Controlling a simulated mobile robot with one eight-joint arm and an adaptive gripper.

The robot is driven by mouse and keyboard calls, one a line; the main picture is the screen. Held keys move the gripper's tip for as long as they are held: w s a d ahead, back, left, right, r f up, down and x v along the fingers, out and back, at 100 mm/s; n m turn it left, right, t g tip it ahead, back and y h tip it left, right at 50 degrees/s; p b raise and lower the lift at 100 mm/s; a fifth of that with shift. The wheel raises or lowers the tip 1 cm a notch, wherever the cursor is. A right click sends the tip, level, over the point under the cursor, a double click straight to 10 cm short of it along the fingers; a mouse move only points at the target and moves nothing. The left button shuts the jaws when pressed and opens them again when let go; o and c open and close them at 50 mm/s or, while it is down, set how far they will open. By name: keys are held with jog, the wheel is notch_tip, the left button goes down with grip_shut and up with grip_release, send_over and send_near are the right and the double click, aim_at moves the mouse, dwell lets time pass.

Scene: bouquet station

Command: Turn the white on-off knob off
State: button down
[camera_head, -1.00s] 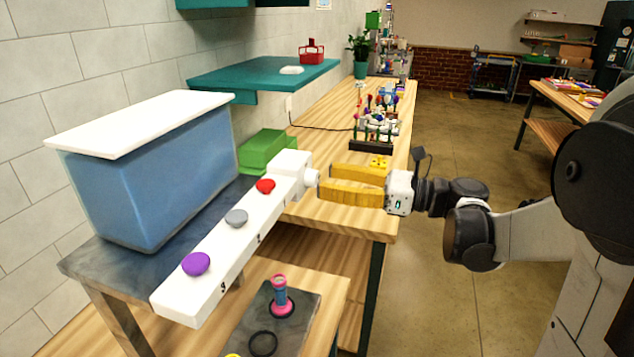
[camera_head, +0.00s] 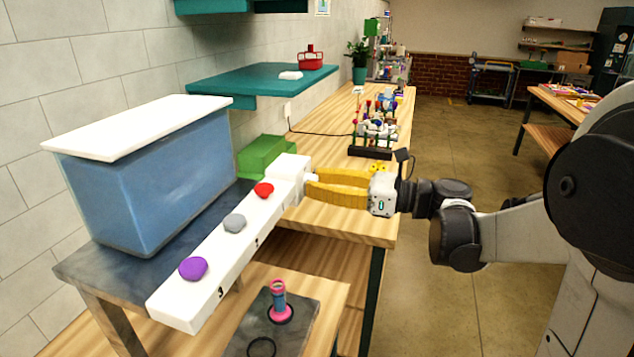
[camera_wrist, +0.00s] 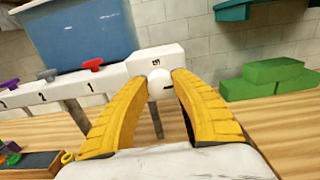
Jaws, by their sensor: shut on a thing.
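The white on-off knob (camera_wrist: 160,86) sits on the end block of the long white panel (camera_head: 225,250). A short dark mark shows on the knob's face in the wrist view. My gripper (camera_head: 308,186) has its two yellow fingers closed on the knob, one on each side, and in the wrist view the fingertips (camera_wrist: 161,78) touch its sides. In the head view the fingers cover most of the knob. The panel also carries a red knob (camera_head: 264,190), a grey knob (camera_head: 235,223) and a purple knob (camera_head: 193,268).
A blue tank (camera_head: 150,190) with a white lid stands behind the panel. Green blocks (camera_head: 264,154) lie beyond the panel's end. A pink and blue item (camera_head: 279,300) stands on a dark plate below. A rack of colourful parts (camera_head: 374,135) is farther along the wooden bench.

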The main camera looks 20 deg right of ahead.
jog(key=shift+s+a+f+n+p, duration=0.1)
jog(key=shift+n+p, duration=0.4)
jog(key=shift+n, duration=4)
jog(key=shift+s+f+n+p, duration=0.1)
jog(key=shift+n+p, duration=0.4)
jog(key=shift+n, duration=4)
jog(key=c, duration=1)
grip_release()
